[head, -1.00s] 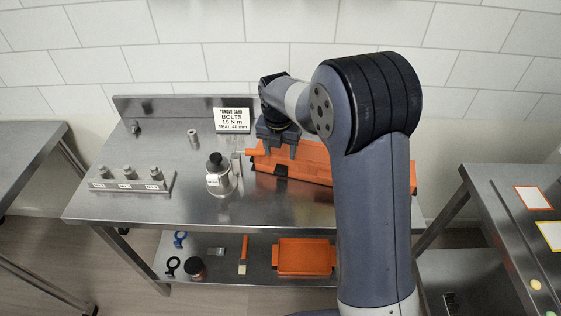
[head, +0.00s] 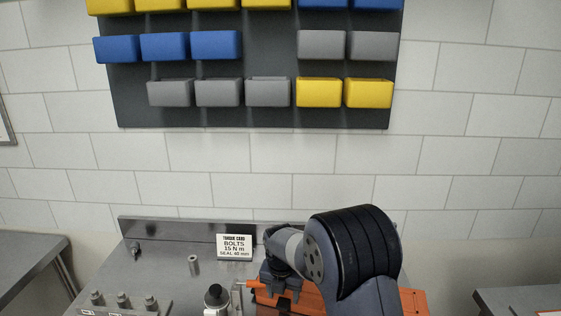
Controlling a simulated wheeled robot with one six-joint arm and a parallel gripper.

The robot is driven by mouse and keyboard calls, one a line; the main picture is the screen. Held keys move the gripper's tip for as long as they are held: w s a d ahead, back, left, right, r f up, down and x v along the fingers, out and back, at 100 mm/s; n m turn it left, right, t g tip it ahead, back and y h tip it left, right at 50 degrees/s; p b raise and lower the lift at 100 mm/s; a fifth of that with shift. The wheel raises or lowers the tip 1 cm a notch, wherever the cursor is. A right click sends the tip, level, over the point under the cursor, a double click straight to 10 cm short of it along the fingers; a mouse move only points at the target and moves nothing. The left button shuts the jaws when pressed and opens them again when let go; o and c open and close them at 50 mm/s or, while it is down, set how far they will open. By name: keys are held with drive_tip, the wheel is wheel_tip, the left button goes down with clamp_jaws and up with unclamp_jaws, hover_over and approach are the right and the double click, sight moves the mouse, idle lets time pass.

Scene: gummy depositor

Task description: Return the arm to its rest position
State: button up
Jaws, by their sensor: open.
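My arm rises at the lower right of the head view and bends over at its dark ribbed joint. My gripper (head: 281,288) hangs from the wrist, pointing down over the left part of the orange case (head: 413,302) on the steel table. Its jaws are open. Whether the fingertips touch the case, I cannot tell. My arm hides much of the case.
A torque card (head: 234,247) stands at the table's back. A black-topped canister (head: 214,297), a small metal cylinder (head: 194,264) and a peg block (head: 123,304) lie left of my gripper. A bin rack (head: 270,60) hangs on the wall above.

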sight(282, 306)
drive_tip(key=shift+w+f+p, duration=0.15)
drive_tip(key=shift+f+p, duration=0.1)
drive_tip(key=shift+f, duration=0.9)
drive_tip(key=shift+w+f+p, duration=0.1)
drive_tip(key=shift+f+p, duration=0.1)
drive_tip(key=shift+f, duration=0.95)
drive_tip(key=r+b, duration=0.1)
drive_tip(key=r, duration=0.5)
drive_tip(key=s+r+b, duration=0.1)
drive_tip(key=r, duration=0.3)
drive_tip(key=shift+a+b, duration=0.15)
drive_tip(key=shift+b, duration=0.2)
drive_tip(key=f+p, duration=0.1)
drive_tip(key=f, duration=0.2)
drive_tip(key=f+p, duration=0.1)
drive_tip(key=f, duration=0.2)
drive_tip(key=w+f+p, duration=0.1)
drive_tip(key=f, duration=0.3)
drive_tip(key=shift+d, duration=0.2)
drive_tip(key=shift+s+a+t, duration=0.1)
drive_tip(key=shift+s+t, duration=0.25)
drive_tip(key=shift+t, duration=0.15)
drive_tip(key=shift+s+f+t+h, duration=0.2)
drive_tip(key=shift+t+h, duration=0.2)
drive_tip(key=shift+t, duration=0.3)
drive_tip(key=shift+s+a+t, duration=0.1)
drive_tip(key=shift+t, duration=0.2)
